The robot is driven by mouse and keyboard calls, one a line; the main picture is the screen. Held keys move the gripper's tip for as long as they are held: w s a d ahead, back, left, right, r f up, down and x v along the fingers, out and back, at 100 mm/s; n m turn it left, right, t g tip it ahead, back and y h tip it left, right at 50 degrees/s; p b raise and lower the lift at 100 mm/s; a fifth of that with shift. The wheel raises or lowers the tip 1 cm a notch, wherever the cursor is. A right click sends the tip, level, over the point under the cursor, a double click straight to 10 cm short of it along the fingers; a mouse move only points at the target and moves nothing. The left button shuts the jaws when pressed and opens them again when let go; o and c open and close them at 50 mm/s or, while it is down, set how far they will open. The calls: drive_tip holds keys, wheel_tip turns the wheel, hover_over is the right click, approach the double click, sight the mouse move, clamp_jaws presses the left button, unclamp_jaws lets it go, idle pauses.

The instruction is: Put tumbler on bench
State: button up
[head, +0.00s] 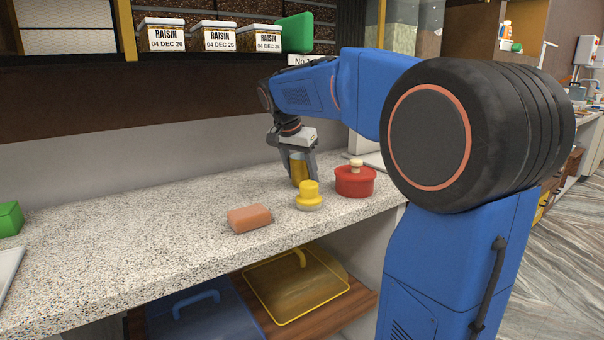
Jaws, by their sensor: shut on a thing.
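My gripper (299,168) points down over the speckled counter top (140,240), which looks like the bench. It is shut on an amber tumbler (299,172), which stands upright between the fingers. The fingers cover the tumbler's sides. Its base is at or just above the counter surface; I cannot tell whether it touches.
A yellow knobbed object (309,197) is just in front of the tumbler, with a red lidded pot (355,181) to the right. A brown block (249,218) lies front left. Raisin boxes (220,38) stand on the shelf above. The counter's left middle is clear.

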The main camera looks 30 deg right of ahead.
drive_tip(key=shift+f, duration=0.1)
drive_tip(key=o, duration=0.9)
drive_tip(key=shift+c, duration=0.2)
drive_tip(key=shift+r, duration=0.25)
drive_tip(key=s+a, duration=0.1)
drive_tip(key=a, duration=0.2)
drive_tip(key=s+a, duration=0.2)
drive_tip(key=a, duration=0.2)
drive_tip(key=s+a, duration=0.2)
drive_tip(key=a, duration=0.2)
drive_tip(key=shift+s+a+r, duration=0.1)
drive_tip(key=shift+a+r, duration=0.05)
drive_tip(key=shift+r, duration=0.25)
